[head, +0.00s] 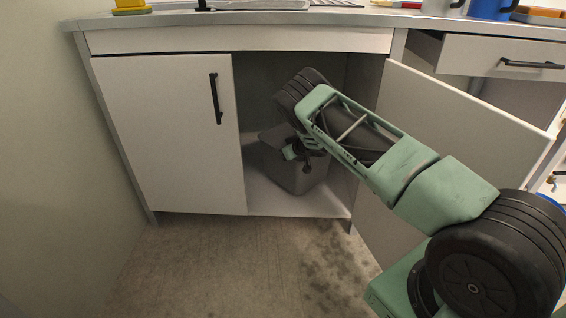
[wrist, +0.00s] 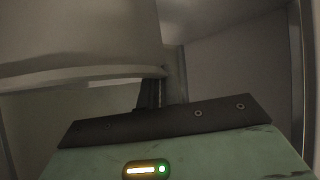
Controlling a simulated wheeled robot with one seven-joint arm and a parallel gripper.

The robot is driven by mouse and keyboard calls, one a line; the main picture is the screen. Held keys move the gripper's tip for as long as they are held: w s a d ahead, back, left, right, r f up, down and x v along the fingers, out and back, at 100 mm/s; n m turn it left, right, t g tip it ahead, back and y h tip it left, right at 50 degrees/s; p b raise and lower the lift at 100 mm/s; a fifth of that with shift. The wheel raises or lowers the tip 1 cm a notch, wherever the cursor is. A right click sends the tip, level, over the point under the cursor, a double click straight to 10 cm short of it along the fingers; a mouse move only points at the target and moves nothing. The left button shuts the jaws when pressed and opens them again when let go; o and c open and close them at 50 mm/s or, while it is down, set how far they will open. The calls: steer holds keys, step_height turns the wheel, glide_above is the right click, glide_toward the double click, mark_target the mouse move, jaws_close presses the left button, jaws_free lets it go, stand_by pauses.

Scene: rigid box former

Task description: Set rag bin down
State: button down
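The rag bin (head: 290,174), a grey tub, is inside the open cabinet compartment, low over its pale floor. It looks slightly tilted; whether its base touches the floor is not clear. My gripper (head: 306,161) is at its near upper edge, with a dark finger in front of the bin wall. The fingers look closed together on the rim, though my arm hides part of the bin. In the wrist view my gripper's fingers (wrist: 156,94) are narrow and dark, and a pale surface fills the upper left.
The cabinet floor (head: 270,203) is bare around the bin. The left door (head: 165,135) is shut; the right door (head: 440,150) stands open beside my arm. A drawer (head: 500,60) is partly open at upper right. The counter (head: 200,18) lies above, with objects on it.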

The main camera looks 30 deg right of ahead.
step_height(320, 180, down, 3)
steer(key=shift+f+b, duration=0.15)
steer(key=shift+b, duration=0.6)
steer(key=c, duration=1.6)
jaws_free()
steer(key=shift+f, duration=0.1)
